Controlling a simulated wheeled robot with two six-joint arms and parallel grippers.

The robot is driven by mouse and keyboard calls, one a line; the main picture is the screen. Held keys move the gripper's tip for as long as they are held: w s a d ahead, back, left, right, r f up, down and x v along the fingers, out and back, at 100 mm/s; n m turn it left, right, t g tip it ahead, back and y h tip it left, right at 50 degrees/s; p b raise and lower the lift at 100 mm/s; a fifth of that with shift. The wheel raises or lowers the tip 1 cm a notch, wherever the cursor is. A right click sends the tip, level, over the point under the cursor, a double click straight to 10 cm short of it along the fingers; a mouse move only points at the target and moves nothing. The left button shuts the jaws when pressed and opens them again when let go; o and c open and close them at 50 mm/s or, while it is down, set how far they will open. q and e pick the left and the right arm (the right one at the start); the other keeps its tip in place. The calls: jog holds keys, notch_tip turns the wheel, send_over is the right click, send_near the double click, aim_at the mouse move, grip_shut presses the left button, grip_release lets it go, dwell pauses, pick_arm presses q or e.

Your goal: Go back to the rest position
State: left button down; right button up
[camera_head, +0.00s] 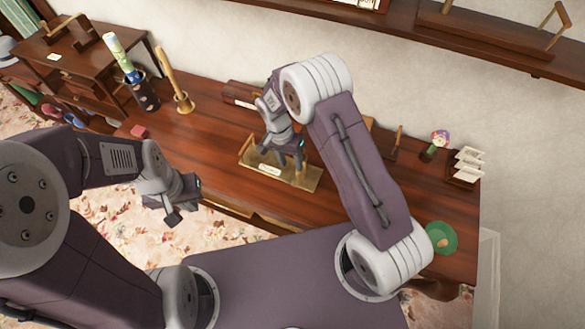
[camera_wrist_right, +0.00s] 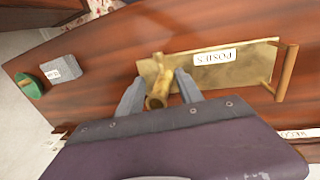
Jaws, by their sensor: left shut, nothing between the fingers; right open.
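My left gripper (camera_head: 183,203) is shut and empty. It hangs in front of the wooden table's front edge, over the floral carpet. My right gripper (camera_head: 284,160) is open above a brass tray (camera_head: 305,181) with a white label. In the right wrist view the fingertips (camera_wrist_right: 158,88) stand on either side of a brass end piece of the tray (camera_wrist_right: 225,75). I cannot tell whether they touch it. The tray's other end carries a wooden bar (camera_wrist_right: 287,73).
A wall shelf (camera_head: 440,38) runs above.

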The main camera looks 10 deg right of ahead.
dwell(0.4)
jog(key=d+r+m+t+y, duration=0.15)
jog(key=d+r, duration=0.45)
jog(key=r, duration=0.6)
jog(key=s+d+n, duration=0.1)
jog(key=s+n, duration=0.7)
jog(key=s, duration=0.6)
jog(key=shift+d+r+t, duration=0.15)
jog(key=shift+d+t, duration=0.25)
jog(key=shift+t, duration=0.05)
jog(key=shift+s+n+y, duration=0.1)
jog(key=shift+n+y, duration=0.15)
